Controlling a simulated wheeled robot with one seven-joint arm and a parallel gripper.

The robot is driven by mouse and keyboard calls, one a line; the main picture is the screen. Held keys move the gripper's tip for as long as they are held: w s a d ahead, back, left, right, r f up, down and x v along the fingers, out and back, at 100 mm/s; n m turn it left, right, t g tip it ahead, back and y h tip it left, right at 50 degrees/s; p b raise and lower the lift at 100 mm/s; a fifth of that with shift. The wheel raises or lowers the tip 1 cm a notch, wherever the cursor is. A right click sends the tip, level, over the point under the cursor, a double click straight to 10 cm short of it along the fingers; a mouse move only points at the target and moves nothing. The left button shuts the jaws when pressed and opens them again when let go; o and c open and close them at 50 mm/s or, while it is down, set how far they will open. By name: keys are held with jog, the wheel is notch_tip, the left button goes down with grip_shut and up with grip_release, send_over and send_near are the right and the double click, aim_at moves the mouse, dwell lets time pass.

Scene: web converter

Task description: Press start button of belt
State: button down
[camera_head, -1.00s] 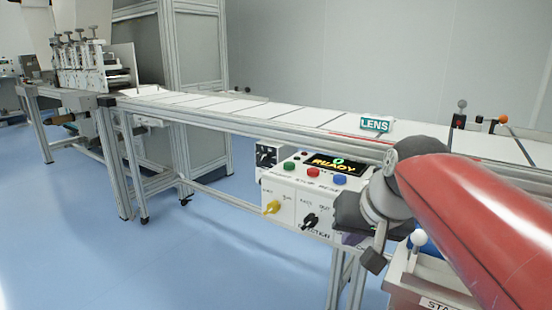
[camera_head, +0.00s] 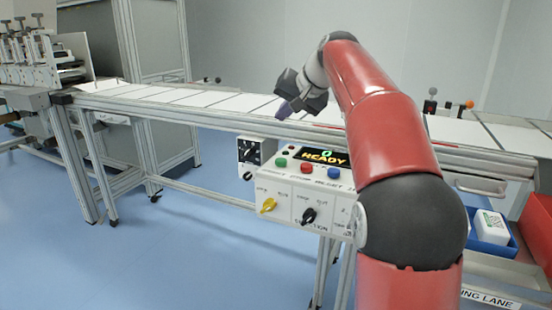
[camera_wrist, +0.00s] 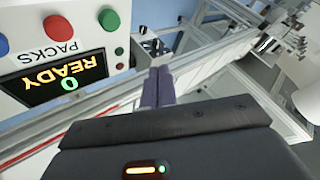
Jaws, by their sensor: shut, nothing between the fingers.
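The belt's white control box (camera_head: 285,190) hangs on the front rail of the belt (camera_head: 185,97). Its display (camera_head: 322,157) reads READY with a 0. In the wrist view the box appears upside down at upper left, with the green button (camera_wrist: 108,19) nearest the fingers. My gripper (camera_head: 285,110) is shut and empty, above the belt's front edge and apart from the buttons. Its purple fingertips (camera_wrist: 157,86) show in the wrist view. Button labels are too small to read surely.
A yellow switch (camera_head: 267,205) and a black switch (camera_head: 309,215) stick out from the box's lower face. A smaller dark-faced box (camera_head: 251,152) sits at its left. The floor at left is free.

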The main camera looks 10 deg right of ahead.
aim_at(284, 161)
notch_tip(284, 161, down, 9)
jog(key=b, duration=0.6)
jog(key=shift+r, duration=0.1)
dwell(2.1)
jog(key=shift+f+b, duration=0.3)
jog(key=shift+f, duration=0.1)
